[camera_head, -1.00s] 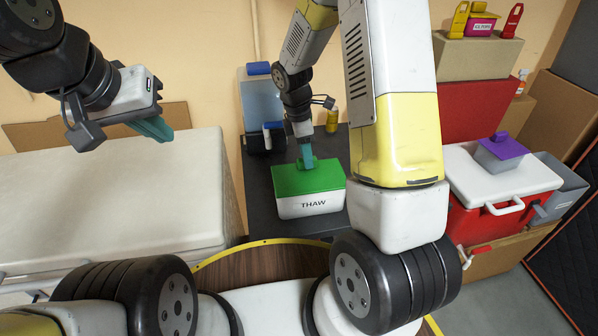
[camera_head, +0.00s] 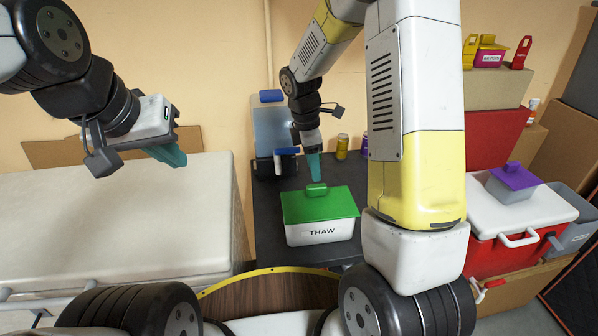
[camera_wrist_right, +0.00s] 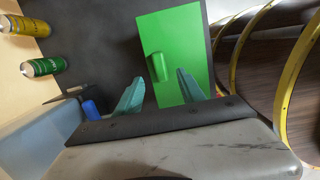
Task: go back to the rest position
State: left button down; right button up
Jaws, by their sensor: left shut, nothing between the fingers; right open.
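My left gripper (camera_head: 172,155) is shut and empty, held above the pale chest at the left. My right gripper (camera_head: 315,168) is above the green-lidded THAW box (camera_head: 320,232), whose lid handle lies just below the fingertips. In the right wrist view its teal fingers (camera_wrist_right: 160,90) are spread apart, with the green lid (camera_wrist_right: 172,50) and its handle beyond them and nothing held. The box sits closed on a dark table (camera_head: 268,220).
A pale chest (camera_head: 110,220) fills the left. A blue-lidded container (camera_head: 272,135) and cans (camera_head: 342,146) stand at the back of the dark table. At the right, a red cooler (camera_head: 515,215) with a white lid carries a grey box with a purple lid (camera_head: 514,178).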

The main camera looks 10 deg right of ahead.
jog(key=shift+r, duration=0.1)
jog(key=s+r+m+t+y, duration=0.4)
jog(key=s+r+m+t, duration=0.2)
jog(key=s+r+m, duration=1.1)
jog(key=s+d+r, duration=0.1)
jog(key=s+r, duration=0.1)
jog(key=s, duration=0.2)
jog(key=shift+r+m, duration=0.3)
jog(key=shift+r, duration=0.1)
jog(key=shift+s, duration=0.1)
dwell(0.5)
